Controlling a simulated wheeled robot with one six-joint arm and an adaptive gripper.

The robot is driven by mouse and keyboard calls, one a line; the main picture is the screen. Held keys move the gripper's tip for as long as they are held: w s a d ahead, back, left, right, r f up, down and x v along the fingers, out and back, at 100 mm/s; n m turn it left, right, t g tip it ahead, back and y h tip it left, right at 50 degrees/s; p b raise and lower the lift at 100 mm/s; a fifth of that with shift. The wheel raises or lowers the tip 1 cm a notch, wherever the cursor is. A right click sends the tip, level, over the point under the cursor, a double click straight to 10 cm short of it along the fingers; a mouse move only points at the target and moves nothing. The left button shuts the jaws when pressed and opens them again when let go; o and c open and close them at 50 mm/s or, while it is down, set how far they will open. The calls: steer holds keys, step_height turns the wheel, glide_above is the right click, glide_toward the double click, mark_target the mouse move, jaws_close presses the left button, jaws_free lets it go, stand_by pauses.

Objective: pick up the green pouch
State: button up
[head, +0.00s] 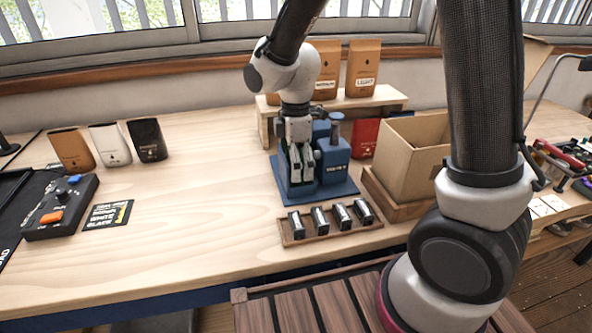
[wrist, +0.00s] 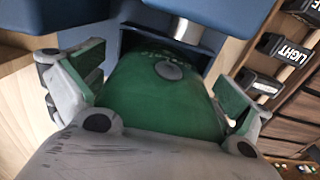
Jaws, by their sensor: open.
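The green pouch (wrist: 165,100) fills the middle of the wrist view. It has a round grey disc and faint lettering, and its far end is at a slot in the blue machine (wrist: 105,35). My gripper (wrist: 163,88) is open, with one green-padded finger on each side of the pouch. A gap shows between the pouch and the right finger; contact at the left finger is hard to tell. In the head view my gripper (head: 299,162) points down at the left side of the blue machine (head: 334,165). The pouch is mostly hidden there behind the fingers.
A wooden rack (head: 330,222) with several black label stamps lies just in front of the machine. A cardboard box (head: 408,158) and a red pouch (head: 364,137) stand to the right. A shelf with brown bags (head: 362,68) is behind.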

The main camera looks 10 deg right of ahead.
steer(key=shift+f, duration=0.15)
steer(key=c, duration=0.6)
steer(key=shift+c, duration=0.6)
